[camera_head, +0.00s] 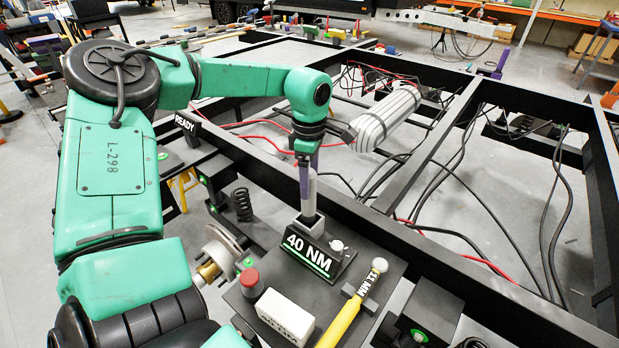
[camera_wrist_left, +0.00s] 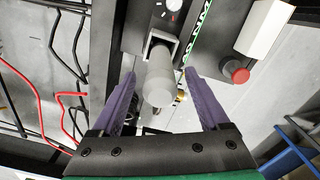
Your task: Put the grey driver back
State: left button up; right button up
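The grey driver (camera_head: 309,203) stands upright in a square grey holder (camera_head: 308,226) behind the black "40 NM" block (camera_head: 318,258). In the left wrist view the driver (camera_wrist_left: 160,82) shows as a pale grey cylinder seen end-on, with its far end in the holder (camera_wrist_left: 157,44). My left gripper (camera_head: 304,180) is above the holder, pointing down. Its purple fingers (camera_wrist_left: 163,76) are open on either side of the driver, with a visible gap on both sides. My right gripper is not in view.
A yellow-handled tool (camera_head: 342,322), a white box (camera_head: 285,316) and a red button (camera_head: 250,281) are near the block. A coil spring (camera_head: 242,204) stands to the left. The black chassis frame (camera_head: 420,235) with loose cables lies behind, with a striped white roll (camera_head: 387,117).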

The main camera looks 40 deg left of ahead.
pick_arm(q)
jog(key=shift+f, duration=0.1)
notch_tip(320, 180, up, 15)
dwell(0.4)
jog(key=shift+f, duration=0.2)
